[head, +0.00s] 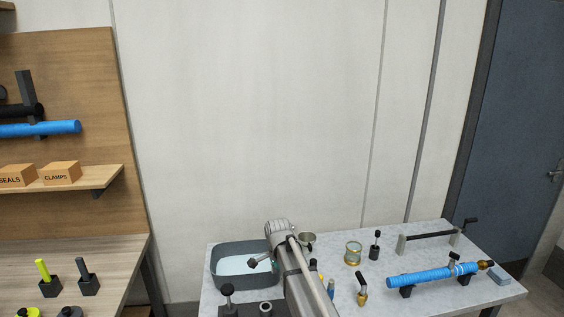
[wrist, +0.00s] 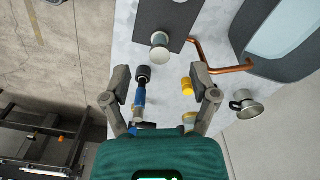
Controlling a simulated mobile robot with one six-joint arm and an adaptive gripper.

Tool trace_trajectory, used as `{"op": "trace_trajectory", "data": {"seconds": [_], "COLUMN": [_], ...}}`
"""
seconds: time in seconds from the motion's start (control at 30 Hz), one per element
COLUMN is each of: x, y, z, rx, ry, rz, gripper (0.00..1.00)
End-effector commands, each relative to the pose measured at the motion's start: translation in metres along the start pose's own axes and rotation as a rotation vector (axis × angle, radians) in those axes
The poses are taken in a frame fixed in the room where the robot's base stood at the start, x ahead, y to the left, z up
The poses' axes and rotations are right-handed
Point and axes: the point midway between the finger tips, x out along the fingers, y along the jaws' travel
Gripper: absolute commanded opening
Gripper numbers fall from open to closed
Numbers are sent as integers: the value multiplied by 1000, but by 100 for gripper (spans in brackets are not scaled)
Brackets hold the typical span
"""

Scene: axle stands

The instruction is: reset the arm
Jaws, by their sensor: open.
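My gripper (wrist: 161,80) is open in the wrist view, with its two grey fingers spread wide and nothing held between them. It points at the grey tabletop, where a blue-handled tool with a black end (wrist: 141,95) shows near the left finger and a yellow piece (wrist: 187,87) near the right finger. Neither is clearly touched. In the head view my arm rises over the front of the table; my fingers are not clear there.
A grey basin (head: 217,281) of pale liquid stands at the table's left. A glass jar (head: 353,253), a black-handled tool (head: 375,246) and a blue cylinder (head: 431,276) on stands are to the right.

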Motion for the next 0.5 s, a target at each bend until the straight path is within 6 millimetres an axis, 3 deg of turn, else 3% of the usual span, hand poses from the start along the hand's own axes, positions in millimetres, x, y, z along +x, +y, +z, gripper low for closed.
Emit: {"op": "trace_trajectory", "data": {"seconds": [0.5], "x": [31], "y": [150], "z": [-43], "rx": [-530], "ry": [0], "rz": [1], "gripper": [76]}}
